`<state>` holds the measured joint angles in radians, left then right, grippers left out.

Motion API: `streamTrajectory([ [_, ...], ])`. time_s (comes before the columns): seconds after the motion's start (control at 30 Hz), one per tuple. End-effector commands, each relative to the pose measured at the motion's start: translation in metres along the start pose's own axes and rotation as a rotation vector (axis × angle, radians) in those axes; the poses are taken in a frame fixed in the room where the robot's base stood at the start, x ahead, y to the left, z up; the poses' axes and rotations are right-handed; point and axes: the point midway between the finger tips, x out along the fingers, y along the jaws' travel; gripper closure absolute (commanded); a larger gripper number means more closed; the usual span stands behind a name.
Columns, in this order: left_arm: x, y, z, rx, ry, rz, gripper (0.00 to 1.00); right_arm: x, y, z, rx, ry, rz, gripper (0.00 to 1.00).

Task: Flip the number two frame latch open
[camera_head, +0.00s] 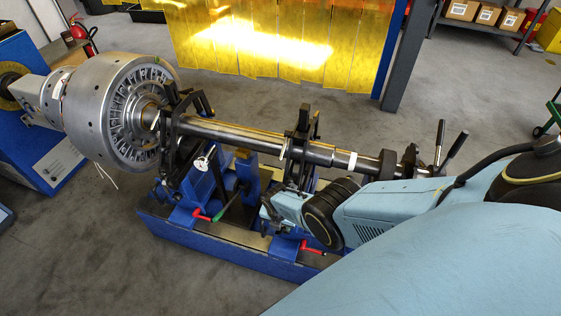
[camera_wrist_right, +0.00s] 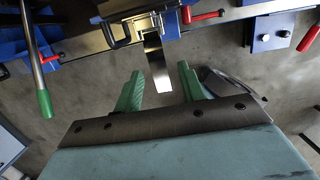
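Two dark upright frames stand around the long steel shaft (camera_head: 235,134). One frame (camera_head: 183,120) is close to the large disc, the other (camera_head: 300,140) is nearer the middle of the shaft. No number can be read on either, so I cannot tell which is number two, and the latch is not clearly distinguishable. My right gripper (camera_wrist_right: 160,82) has its green fingers apart with nothing held between them. In the head view my right wrist sits low beside the nearer-to-middle frame, partly covering its base; the fingertips are hard to make out. My left gripper is not in view.
The blue stand (camera_head: 220,246) carries red-handled levers (camera_head: 312,248) and a green-tipped lever (camera_head: 228,205). The bladed rotor disc (camera_head: 118,108) is at the left. In the wrist view a green-handled rod (camera_wrist_right: 41,85) and red handle (camera_wrist_right: 204,15) lie ahead. Grey floor is clear in front.

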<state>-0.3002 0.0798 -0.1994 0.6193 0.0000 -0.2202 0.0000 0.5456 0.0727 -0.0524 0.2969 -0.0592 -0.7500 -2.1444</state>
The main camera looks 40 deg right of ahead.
Motion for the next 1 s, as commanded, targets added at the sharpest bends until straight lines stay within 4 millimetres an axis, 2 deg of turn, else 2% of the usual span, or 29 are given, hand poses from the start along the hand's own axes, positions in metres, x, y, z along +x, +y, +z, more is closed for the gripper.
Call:
streamTrajectory([
  [0.17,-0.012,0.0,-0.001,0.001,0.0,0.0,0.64,-0.012,0.0,0.001,0.0,-0.001,0.0,0.6],
  [0.8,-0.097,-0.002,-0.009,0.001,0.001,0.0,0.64,-0.097,-0.001,0.001,0.0,0.0,-0.001,0.6],
  [1.0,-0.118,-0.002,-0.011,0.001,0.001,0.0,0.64,-0.12,-0.001,0.0,0.0,0.0,-0.001,0.6],
])
